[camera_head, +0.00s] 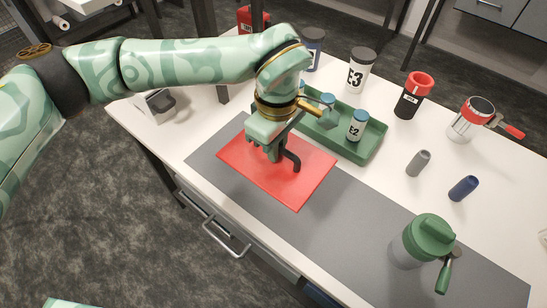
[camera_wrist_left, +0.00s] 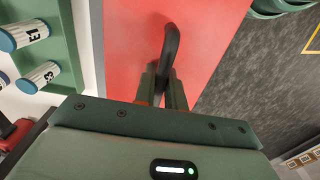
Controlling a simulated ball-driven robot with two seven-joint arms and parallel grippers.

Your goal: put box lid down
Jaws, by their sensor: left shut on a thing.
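The box lid (camera_head: 272,172) is a flat red panel with a dark curved handle (camera_head: 292,158). It appears level over the grey mat; I cannot tell whether it touches the mat. My left gripper (camera_head: 277,152) is above the lid, shut on its handle. In the left wrist view, the lid (camera_wrist_left: 125,45) fills the upper middle, and the handle (camera_wrist_left: 171,45) runs between the fingers of the left gripper (camera_wrist_left: 163,88). My right gripper is not in view.
A green tray (camera_head: 362,153) with small labelled jars, including E2 (camera_head: 357,125), stands just behind the lid. A green-lidded jar (camera_head: 408,250) stands front right.

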